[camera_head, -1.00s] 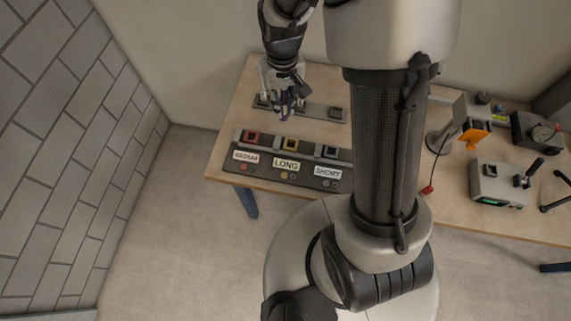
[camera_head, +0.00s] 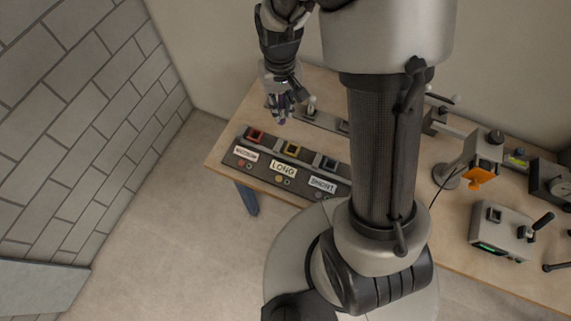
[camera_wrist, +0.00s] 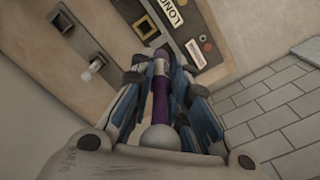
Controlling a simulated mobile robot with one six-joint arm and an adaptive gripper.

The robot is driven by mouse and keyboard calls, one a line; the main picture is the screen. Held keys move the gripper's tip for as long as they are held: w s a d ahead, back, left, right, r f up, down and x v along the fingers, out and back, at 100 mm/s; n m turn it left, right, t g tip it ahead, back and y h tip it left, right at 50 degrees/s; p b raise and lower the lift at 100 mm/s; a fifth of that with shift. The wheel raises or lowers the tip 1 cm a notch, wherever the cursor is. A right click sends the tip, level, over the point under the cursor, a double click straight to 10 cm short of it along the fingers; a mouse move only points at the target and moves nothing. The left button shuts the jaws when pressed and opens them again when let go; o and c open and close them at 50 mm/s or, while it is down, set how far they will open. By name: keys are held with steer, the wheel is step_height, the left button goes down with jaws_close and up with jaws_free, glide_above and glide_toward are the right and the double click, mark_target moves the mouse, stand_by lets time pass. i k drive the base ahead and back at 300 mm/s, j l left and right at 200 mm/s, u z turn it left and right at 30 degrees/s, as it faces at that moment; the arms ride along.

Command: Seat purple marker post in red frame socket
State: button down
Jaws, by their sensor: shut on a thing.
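My gripper (camera_head: 281,107) is shut on the purple marker post (camera_wrist: 161,99). In the wrist view the post stands lengthwise between the fingers, with a pale round knob (camera_wrist: 160,137) at its near end. In the head view the post is mostly hidden by the fingers. The red frame socket (camera_head: 255,134) is at the left end of the dark panel, above a label that seems to read MEDIUM. The gripper is above the table, behind the panel and a little right of the red socket. The post is apart from the socket.
The dark panel (camera_head: 262,184) also has a yellow frame socket (camera_head: 291,148) over LONG and a grey one (camera_head: 330,164) over SHORT. Behind it a grey rack (camera_head: 326,121) holds a pale-knobbed post (camera_head: 311,104). A grey box with a lever (camera_head: 500,232) stands at right.

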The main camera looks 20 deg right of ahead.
mark_target(310, 111)
steer(key=k+l+u, duration=0.1)
steer(key=k, duration=0.25)
steer(key=i+j+z, duration=0.45)
steer(key=j, duration=0.25)
steer(key=i+j+z, duration=0.25)
steer(key=j+z, duration=0.2)
steer(key=j, duration=0.3)
